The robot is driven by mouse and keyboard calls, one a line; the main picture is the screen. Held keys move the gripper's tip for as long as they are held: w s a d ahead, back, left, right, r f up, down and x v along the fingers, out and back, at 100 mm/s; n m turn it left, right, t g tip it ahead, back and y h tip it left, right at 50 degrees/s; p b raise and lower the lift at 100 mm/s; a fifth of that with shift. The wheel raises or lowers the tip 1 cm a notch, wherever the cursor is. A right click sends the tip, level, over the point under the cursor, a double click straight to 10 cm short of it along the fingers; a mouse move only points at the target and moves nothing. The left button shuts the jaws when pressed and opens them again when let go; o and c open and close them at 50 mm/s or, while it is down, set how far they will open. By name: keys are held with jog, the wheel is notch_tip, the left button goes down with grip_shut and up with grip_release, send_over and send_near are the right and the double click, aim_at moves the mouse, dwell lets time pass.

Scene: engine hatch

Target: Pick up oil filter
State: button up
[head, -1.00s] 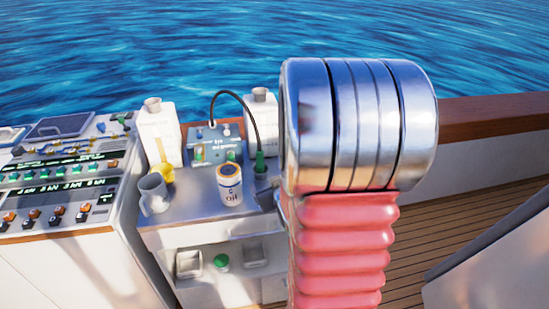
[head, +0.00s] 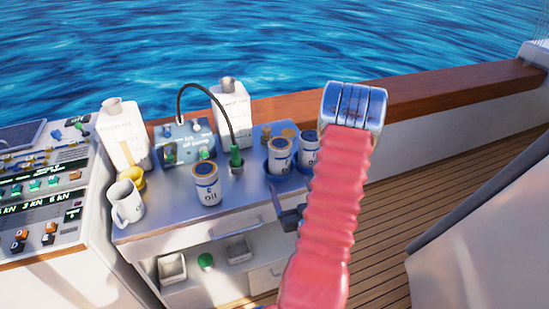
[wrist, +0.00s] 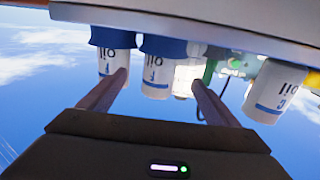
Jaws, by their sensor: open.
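Three white oil filters stand on the metal workbench (head: 165,215). One filter (head: 207,187) stands free near the middle of the top; it shows at the right of the upside-down wrist view (wrist: 273,92). Two more, a left one (head: 279,157) and a right one (head: 308,150), sit in blue holders at the bench's right end. In the wrist view both holder filters, (wrist: 157,68) and (wrist: 112,64), hang from the top with their blue holders. My gripper (wrist: 160,79) is open and empty; the first lies between its fingers, apparently beyond the tips, and the left finger overlaps the other.
A white mug (head: 127,203), two white jugs, one at left (head: 122,135) and one at centre (head: 231,118), and a blue-grey box (head: 185,143) crowd the bench. A black cable (head: 205,88) arches over it. A control console (head: 45,190) adjoins left. Open deck (head: 450,190) lies right.

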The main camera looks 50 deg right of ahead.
aim_at(283, 168)
dwell(0.4)
jog(key=shift+x, duration=4.25)
jog(key=shift+w, duration=0.1)
jog(key=shift+x, duration=2.6)
jog(key=shift+r, duration=0.15)
jog(key=shift+a, duration=0.1)
jog(key=shift+c, duration=0.6)
jog(key=c, duration=1)
